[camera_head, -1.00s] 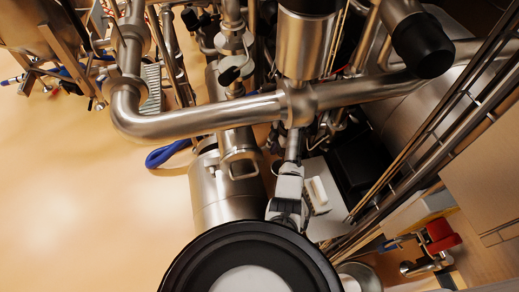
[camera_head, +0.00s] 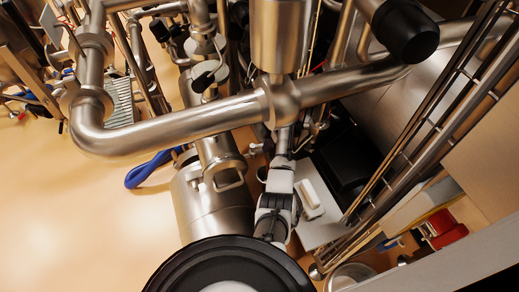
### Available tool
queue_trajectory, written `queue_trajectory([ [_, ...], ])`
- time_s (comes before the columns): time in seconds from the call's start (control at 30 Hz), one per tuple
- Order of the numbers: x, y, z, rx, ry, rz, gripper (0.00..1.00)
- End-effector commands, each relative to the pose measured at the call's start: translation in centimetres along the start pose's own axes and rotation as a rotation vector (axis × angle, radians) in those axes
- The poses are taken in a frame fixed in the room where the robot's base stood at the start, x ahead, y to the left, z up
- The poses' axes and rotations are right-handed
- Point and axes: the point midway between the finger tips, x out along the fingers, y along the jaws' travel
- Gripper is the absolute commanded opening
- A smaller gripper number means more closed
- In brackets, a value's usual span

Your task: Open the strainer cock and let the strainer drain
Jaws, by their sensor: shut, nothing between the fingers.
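I cannot pick out the strainer or its cock with certainty. A red handle-like part (camera_head: 448,236) sits at the lower right, partly cut off by a pale edge in front of it. A steel cylindrical body (camera_head: 208,208) with a flanged fitting (camera_head: 222,168) above it stands left of centre, its lower part hidden. My arm seems to show as white and grey links right of this body, running up beneath the large pipe. I cannot make out my gripper's fingers. Its end seems hidden behind the pipework.
A thick steel pipe (camera_head: 180,130) crosses the view, with a vertical vessel (camera_head: 282,35) above it. Steel rails (camera_head: 425,130) slope down the right side. A round metal container (camera_head: 350,270) stands at the bottom.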

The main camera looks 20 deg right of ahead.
Motion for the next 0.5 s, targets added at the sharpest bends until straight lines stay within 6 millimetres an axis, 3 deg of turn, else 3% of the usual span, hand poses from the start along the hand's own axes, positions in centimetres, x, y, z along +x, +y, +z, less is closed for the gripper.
queue_trajectory([
  [0.1,0.0,0.2,0.9,-0.092,-0.003,-0.03,0.0],
  [0.5,0.0,1.5,1.3,-0.386,-0.006,-0.129,0.0],
])
